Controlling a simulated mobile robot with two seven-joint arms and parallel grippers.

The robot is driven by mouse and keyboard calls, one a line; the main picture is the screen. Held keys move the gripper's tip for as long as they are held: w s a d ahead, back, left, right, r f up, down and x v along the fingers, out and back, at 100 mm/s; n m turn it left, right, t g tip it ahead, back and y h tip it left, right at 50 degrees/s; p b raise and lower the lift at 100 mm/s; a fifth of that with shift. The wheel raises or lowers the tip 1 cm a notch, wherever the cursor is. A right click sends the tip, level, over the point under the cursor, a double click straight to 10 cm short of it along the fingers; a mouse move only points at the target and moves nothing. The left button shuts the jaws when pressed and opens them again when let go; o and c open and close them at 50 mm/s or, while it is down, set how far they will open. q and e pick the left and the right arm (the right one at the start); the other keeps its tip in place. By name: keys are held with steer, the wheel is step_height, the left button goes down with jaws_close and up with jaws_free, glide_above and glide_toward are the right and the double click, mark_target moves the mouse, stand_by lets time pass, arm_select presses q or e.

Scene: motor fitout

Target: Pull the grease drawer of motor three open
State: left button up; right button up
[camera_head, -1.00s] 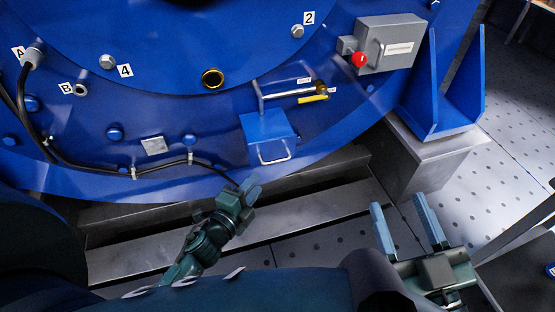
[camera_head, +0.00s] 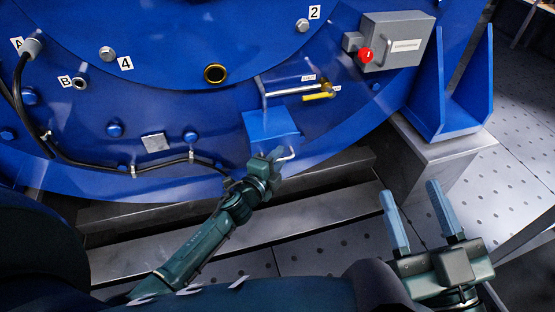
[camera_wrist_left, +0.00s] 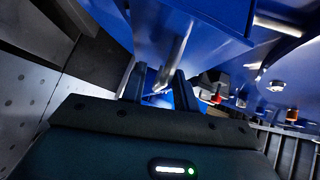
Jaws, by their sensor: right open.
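The grease drawer (camera_head: 268,125) is a blue box low on the blue motor housing, below a brass valve with a yellow lever. Its silver bar handle (camera_head: 291,153) is on its front, partly hidden by my left gripper (camera_head: 275,157). In the left wrist view, the fingers of my left gripper (camera_wrist_left: 159,85) stand apart, with the silver handle (camera_wrist_left: 176,52) running into the gap between them. Whether they touch it I cannot tell. My right gripper (camera_head: 414,192) is open and empty over the floor at the right.
The yellow-levered valve (camera_head: 318,96) sits just above the drawer. A grey box with a red knob (camera_head: 390,42) is at the upper right. A blue bracket (camera_head: 455,95) stands on a grey block. Metal steps (camera_head: 320,175) run below the housing. A black cable runs along the left.

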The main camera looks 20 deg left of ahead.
arm_select(q)
jaws_close()
stand_by(0.3)
